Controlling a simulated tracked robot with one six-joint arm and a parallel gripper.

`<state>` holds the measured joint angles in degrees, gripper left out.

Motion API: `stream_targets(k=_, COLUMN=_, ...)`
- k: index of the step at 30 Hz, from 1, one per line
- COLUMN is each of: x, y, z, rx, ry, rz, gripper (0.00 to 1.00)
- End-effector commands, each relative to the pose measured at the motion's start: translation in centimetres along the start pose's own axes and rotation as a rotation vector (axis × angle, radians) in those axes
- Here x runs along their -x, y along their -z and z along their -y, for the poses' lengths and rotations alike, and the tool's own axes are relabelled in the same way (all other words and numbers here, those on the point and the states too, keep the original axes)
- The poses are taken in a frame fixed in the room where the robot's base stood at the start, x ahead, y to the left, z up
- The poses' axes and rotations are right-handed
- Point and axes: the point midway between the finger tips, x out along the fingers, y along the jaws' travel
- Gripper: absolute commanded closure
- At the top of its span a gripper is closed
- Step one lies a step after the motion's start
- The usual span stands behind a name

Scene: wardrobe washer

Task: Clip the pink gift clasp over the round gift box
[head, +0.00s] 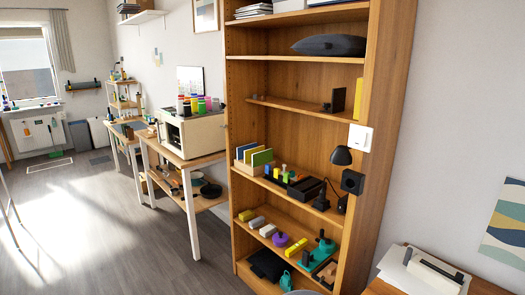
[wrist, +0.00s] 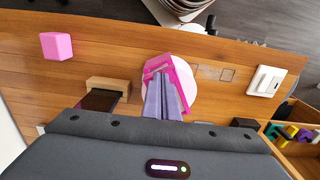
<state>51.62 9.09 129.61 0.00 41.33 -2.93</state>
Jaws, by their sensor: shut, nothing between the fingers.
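The round gift box shows in the wrist view as a pale pink-white disc (wrist: 148,94) on a wooden surface. The pink gift clasp (wrist: 179,73), a bright magenta angular piece, lies over the disc's area, its arms spread around my fingertips. Whether it is clipped on the box or only rests over it, I cannot tell. My gripper (wrist: 160,80) is shut and empty, its grey-purple fingers pointing at the clasp and hiding part of it and of the box. The head view shows neither the box, the clasp nor my gripper.
In the wrist view, a pink cube (wrist: 56,46) and a wooden block (wrist: 108,84) stand to the left. A white switch plate (wrist: 265,81) and coloured pieces (wrist: 290,132) are at the right. A tall wooden shelf (head: 385,120) fills the head view's middle.

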Motion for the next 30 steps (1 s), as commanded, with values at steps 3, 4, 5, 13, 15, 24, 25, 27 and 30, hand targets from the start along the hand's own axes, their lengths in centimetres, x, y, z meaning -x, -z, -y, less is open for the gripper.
stream_targets(k=3, x=0.4, y=0.0, z=0.0, rx=0.000, ry=0.000, rz=-0.001, gripper=1.00)
stream_targets(k=4, x=0.5, y=0.0, z=0.0, rx=0.000, ry=0.000, rz=-0.001, gripper=1.00)
stream_targets(k=5, x=0.7, y=0.0, z=0.0, rx=0.000, ry=0.000, rz=-0.001, gripper=1.00)
stream_targets(k=13, x=2.0, y=0.1, z=0.0, rx=0.000, ry=0.000, rz=-0.002, gripper=1.00)
stream_targets(k=15, x=2.4, y=0.1, z=0.0, rx=0.000, ry=0.000, rz=-0.003, gripper=1.00)
stream_targets(k=24, x=3.8, y=0.1, z=0.0, rx=0.000, ry=0.000, rz=-0.002, gripper=1.00)
stream_targets(k=25, x=4.0, y=0.0, z=0.0, rx=0.000, ry=0.000, rz=-0.001, gripper=1.00)
stream_targets(k=27, x=4.3, y=0.0, z=0.0, rx=0.000, ry=0.000, rz=-0.002, gripper=1.00)
stream_targets(k=30, x=4.8, y=0.0, z=0.0, rx=0.000, ry=0.000, rz=-0.002, gripper=1.00)
